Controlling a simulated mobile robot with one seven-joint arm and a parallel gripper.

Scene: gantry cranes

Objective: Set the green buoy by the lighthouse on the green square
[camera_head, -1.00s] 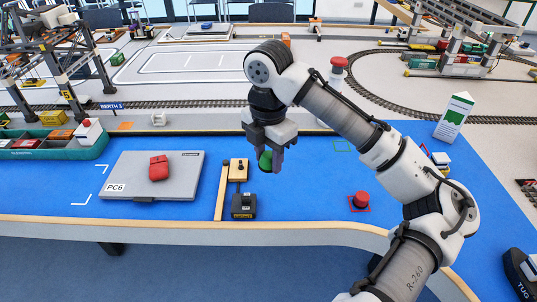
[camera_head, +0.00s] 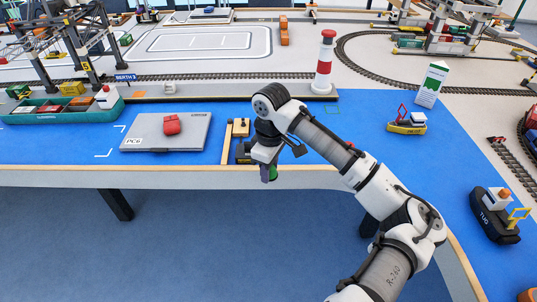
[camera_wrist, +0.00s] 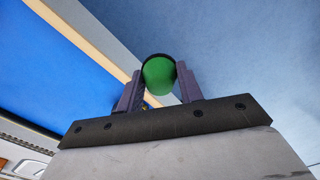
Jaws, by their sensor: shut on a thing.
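My gripper (camera_head: 268,174) is shut on the green buoy (camera_head: 273,172), held at the table's front edge. In the wrist view the green buoy (camera_wrist: 159,77) sits between the two dark fingers, with floor behind it and the table edge to the left. The red-and-white lighthouse (camera_head: 325,62) stands upright at the back of the blue area, right of my gripper. The faint green square outline (camera_head: 332,110) lies on the blue surface just in front of the lighthouse, clear of objects and apart from the buoy.
A small yellow boat (camera_head: 407,124) and a green-white sign (camera_head: 431,85) stand right of the square. A black tug (camera_head: 494,214) is at the right. My arm hides part of the blue table.

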